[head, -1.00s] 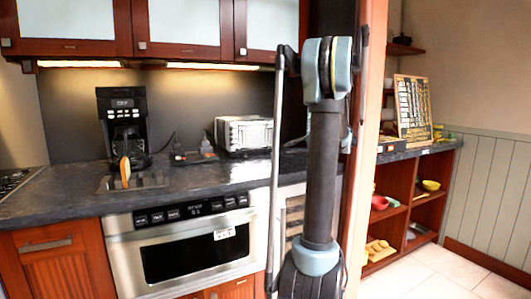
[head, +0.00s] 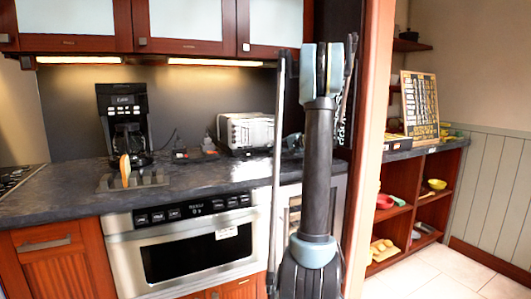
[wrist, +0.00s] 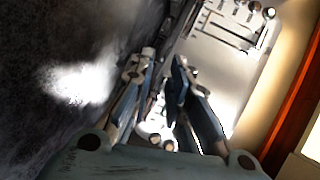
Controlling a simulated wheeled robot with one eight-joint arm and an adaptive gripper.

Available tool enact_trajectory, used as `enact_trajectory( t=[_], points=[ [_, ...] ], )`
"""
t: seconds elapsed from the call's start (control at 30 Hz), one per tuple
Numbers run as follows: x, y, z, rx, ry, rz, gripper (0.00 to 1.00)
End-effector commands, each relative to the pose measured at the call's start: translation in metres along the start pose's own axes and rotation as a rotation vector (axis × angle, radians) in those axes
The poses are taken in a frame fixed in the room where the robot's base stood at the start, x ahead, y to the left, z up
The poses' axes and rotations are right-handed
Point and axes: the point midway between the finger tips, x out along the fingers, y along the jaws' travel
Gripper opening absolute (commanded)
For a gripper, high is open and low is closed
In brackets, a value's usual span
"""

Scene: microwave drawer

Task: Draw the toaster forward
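The toaster (head: 246,131) is a white, boxy appliance on the dark counter, right of the coffee maker and close to the left side of my arm. In the wrist view, a pale surface with dark lines and small fittings (wrist: 228,45) lies beyond and right of the fingers; I cannot tell for certain that it is the toaster. My gripper (wrist: 164,62) shows in the wrist view with a narrow gap between its fingers, and I see nothing clearly held. Whether the fingers touch anything is unclear.
A steel microwave drawer (head: 185,243) is below. Cabinets (head: 190,26) hang overhead. A wooden post (head: 372,110) and open shelves (head: 405,225) are at right.

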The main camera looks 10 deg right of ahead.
Motion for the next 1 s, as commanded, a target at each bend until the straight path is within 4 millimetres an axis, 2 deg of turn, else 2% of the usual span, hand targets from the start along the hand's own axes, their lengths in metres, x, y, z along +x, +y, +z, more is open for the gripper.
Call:
enact_trajectory(
  t=[0.03, 0.2, 0.4, 0.77, 0.8, 0.87, 1.0],
  points=[
    [0.010, 0.000, 0.001, -0.001, -0.002, 0.000, 0.17],
    [0.036, 0.000, 0.001, -0.001, -0.002, 0.000, 0.17],
    [0.055, 0.000, 0.001, 0.000, -0.001, 0.000, 0.17],
    [0.059, 0.000, 0.000, 0.000, 0.000, 0.000, 0.17],
    [0.059, 0.000, 0.000, 0.000, 0.000, 0.000, 0.14],
    [0.059, 0.000, 0.000, 0.000, 0.000, 0.000, 0.01],
    [0.059, 0.000, 0.001, -0.001, 0.000, 0.001, 0.00]
  ],
)
